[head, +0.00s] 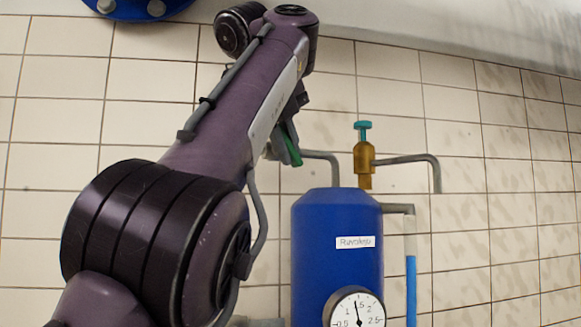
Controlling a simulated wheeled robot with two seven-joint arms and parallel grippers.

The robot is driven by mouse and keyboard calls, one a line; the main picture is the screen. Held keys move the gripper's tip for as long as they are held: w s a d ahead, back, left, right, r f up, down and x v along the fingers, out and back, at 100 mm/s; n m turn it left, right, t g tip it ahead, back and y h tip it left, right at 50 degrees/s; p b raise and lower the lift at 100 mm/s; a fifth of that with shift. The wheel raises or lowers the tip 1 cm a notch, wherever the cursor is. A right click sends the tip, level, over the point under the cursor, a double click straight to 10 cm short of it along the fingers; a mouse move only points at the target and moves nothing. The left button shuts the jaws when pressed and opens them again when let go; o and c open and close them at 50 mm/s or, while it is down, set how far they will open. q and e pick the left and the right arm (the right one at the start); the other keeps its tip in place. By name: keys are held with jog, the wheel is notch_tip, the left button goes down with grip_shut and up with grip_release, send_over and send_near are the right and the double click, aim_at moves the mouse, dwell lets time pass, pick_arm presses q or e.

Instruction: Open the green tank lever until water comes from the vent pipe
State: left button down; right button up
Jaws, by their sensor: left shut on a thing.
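The green lever (292,150) shows as a short green piece behind my left arm, at the grey pipe on the left above the tank. My left gripper (288,132) is mostly hidden behind its own arm and is shut on the green lever. The blue tank (320,235) stands below, with a white label and a round gauge (357,311) whose needle points near the top. A grey pipe (435,165) with an open, downturned end extends right from the brass valve. I see no water coming from this end. My right gripper is out of view.
A brass valve (364,160) with a teal handle (363,130) stands above the tank. A clear sight tube (410,285), partly filled with blue, hangs at its right. The tiled wall (490,180) is close behind. A blue flange (140,8) shows at top left.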

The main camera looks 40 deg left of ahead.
pick_arm(q)
jog(key=shift+t+b, duration=0.4)
jog(key=c, duration=1.5)
grip_release()
jog(key=shift+s+r, duration=0.15)
jog(key=shift+r, duration=0.1)
jog(key=p+v, duration=0.2)
jog(key=v, duration=0.5)
jog(key=shift+s+a, duration=0.1)
jog(key=shift+s, duration=0.05)
